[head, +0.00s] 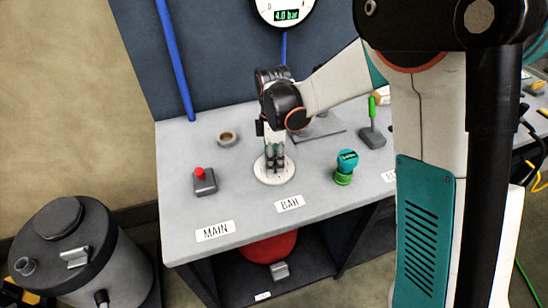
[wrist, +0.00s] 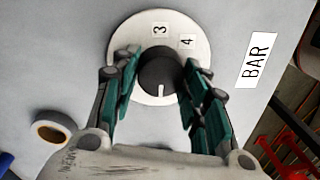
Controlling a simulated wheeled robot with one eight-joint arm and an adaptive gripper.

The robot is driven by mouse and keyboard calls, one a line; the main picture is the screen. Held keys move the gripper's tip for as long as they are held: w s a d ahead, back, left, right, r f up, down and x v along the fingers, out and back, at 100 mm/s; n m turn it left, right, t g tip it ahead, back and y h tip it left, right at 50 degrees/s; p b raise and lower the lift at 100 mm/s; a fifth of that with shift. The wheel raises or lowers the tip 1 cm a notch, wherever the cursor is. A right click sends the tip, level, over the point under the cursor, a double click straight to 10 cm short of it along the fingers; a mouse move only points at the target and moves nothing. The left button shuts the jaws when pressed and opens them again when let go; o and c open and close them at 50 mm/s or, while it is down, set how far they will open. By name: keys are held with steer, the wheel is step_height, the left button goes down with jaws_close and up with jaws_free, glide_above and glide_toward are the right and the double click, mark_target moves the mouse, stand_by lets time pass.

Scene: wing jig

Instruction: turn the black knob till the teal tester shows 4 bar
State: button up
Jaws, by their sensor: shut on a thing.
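The black knob (wrist: 157,76) sits on a round white dial (wrist: 197,27) in the wrist view. The numbers 3 and 4 show on the dial's far side, and the knob's white line points toward the bottom of that view. My gripper (wrist: 160,64) is shut on the knob, one teal finger on each side. In the head view my gripper (head: 276,163) is above the white dial plate (head: 264,179) behind the BAR label, and hides the knob. The teal tester (head: 347,160) stands upright to the right; its small display is too small to read.
A round wall gauge (head: 285,8) reads 4.0 bar. A grey box with a red button (head: 205,181) stands behind the MAIN label. A tape roll (head: 228,139) and a green-handled lever (head: 372,128) stand on the grey bench (head: 172,243). A large grey canister (head: 90,255) is at lower left.

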stand_by(0.4)
steer(key=o, duration=1.1)
steer(key=r, duration=1.2)
steer(key=shift+w, duration=0.4)
